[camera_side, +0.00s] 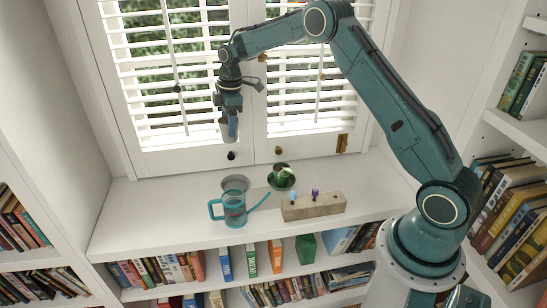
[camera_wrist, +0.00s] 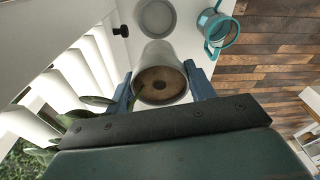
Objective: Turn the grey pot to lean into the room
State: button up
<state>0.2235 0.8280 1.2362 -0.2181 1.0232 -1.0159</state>
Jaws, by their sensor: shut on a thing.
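My gripper (camera_side: 229,122) is up in front of the window, well above the sill. In the wrist view its two blue fingers (camera_wrist: 160,88) are shut on opposite sides of the grey pot (camera_wrist: 160,55). The pot holds brown soil, and its green leaves (camera_wrist: 97,101) hang out to the left, toward the window blinds. The fingers hide part of the pot's sides. A round grey saucer (camera_side: 235,183) lies empty on the sill below; it also shows in the wrist view (camera_wrist: 157,18), beyond the pot.
A teal watering can (camera_side: 234,210) stands just in front of the saucer, its spout pointing right. A dark green pot with a plant (camera_side: 281,178) stands right of the saucer. A wooden block with pegs (camera_side: 313,206) lies near the front edge. The sill's left is clear.

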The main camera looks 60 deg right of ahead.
jog(key=shift+r, duration=0.15)
jog(key=shift+r, duration=1.35)
notch_tip(320, 180, down, 19)
jog(key=n, duration=0.4)
jog(key=shift+f, duration=0.15)
jog(key=shift+f, duration=0.3)
jog(key=shift+f, duration=1.2)
